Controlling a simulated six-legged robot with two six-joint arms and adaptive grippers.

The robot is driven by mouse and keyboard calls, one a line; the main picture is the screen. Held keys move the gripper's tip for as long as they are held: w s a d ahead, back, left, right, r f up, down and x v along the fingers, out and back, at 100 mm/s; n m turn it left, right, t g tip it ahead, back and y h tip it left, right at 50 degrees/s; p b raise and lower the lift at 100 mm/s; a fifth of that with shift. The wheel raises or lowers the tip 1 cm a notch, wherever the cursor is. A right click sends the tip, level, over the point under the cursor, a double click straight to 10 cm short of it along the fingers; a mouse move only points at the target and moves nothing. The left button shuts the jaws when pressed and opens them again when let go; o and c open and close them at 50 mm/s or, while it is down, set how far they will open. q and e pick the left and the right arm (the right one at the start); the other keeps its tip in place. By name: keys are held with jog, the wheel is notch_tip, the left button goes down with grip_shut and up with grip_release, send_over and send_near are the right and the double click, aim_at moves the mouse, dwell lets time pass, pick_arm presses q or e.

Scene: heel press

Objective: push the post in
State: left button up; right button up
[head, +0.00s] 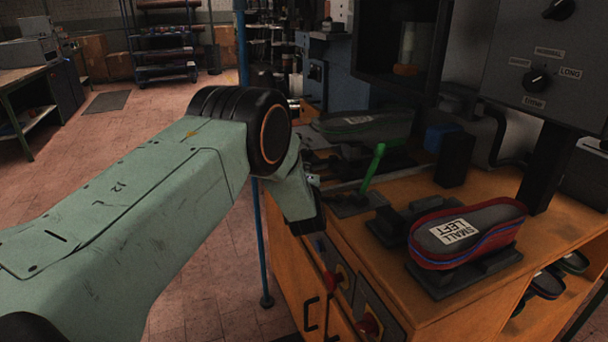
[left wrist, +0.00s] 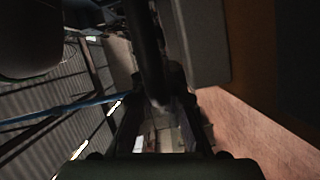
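No part in view is clearly marked as the post. A green lever (head: 373,168) stands tilted on a dark base on the orange workbench (head: 400,290). A dark upright block (head: 456,162) stands behind the shoe forms. A dark rod (left wrist: 146,50) shows in the left wrist view; I cannot tell what it belongs to. My left arm reaches to the bench's left edge, short of the lever. The left gripper's fingers (left wrist: 157,125) are dark in the left wrist view, and their tips cannot be made out. My right gripper is not in view.
A thin blue pole (head: 261,230) stands left of the bench. A control panel (head: 545,70) hangs above.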

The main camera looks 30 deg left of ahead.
pick_arm(q)
jog(key=o, duration=0.5)
jog(key=shift+s, duration=0.1)
jog(key=shift+c, duration=0.2)
jog(key=v, duration=1.2)
